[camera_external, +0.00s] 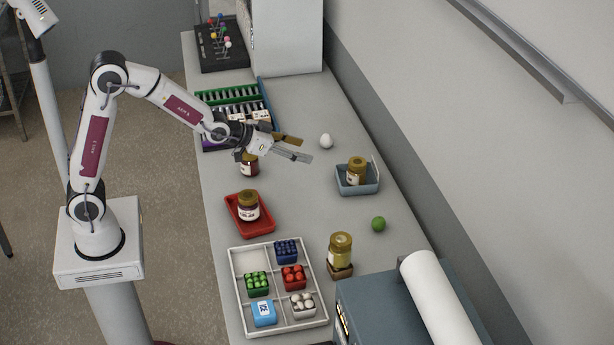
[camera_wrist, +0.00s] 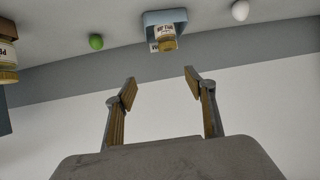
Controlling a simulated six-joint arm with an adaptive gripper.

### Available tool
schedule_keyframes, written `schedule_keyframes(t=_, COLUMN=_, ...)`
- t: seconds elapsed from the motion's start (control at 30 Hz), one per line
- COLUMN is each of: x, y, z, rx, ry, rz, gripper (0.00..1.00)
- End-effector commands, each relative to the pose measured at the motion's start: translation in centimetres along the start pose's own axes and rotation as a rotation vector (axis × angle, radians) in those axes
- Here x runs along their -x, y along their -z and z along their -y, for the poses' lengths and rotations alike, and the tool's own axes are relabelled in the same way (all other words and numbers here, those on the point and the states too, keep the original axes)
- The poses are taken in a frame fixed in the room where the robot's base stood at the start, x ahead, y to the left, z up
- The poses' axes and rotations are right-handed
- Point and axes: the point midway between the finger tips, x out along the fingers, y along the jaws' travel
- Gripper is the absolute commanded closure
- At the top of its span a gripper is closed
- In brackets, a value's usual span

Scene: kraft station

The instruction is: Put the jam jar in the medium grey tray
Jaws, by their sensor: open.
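My gripper (camera_external: 306,151) is open and empty above the far half of the bench; its spread fingers (camera_wrist: 160,80) show in the wrist view. A grey-blue tray (camera_external: 350,188) stands on the right, with a yellowish jar (camera_external: 357,170) in it; the tray (camera_wrist: 178,16) and jar (camera_wrist: 167,44) show in the wrist view. Labels are too small to tell surely which is the jam.
A white egg (camera_external: 326,141) and green ball (camera_external: 378,224) lie on the right. A white divided tray (camera_external: 245,262) holds small coloured boxes. A rack (camera_external: 233,92) stands behind my wrist. The bench middle is clear.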

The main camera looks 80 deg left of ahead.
Motion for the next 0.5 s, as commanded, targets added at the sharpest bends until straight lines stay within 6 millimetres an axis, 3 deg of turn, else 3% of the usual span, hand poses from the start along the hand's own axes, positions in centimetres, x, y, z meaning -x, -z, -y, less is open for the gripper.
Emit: schedule_keyframes(t=0.5, x=11.6, y=-1.5, z=-1.3, rx=-0.015, ry=-0.025, rz=0.171, gripper=0.45)
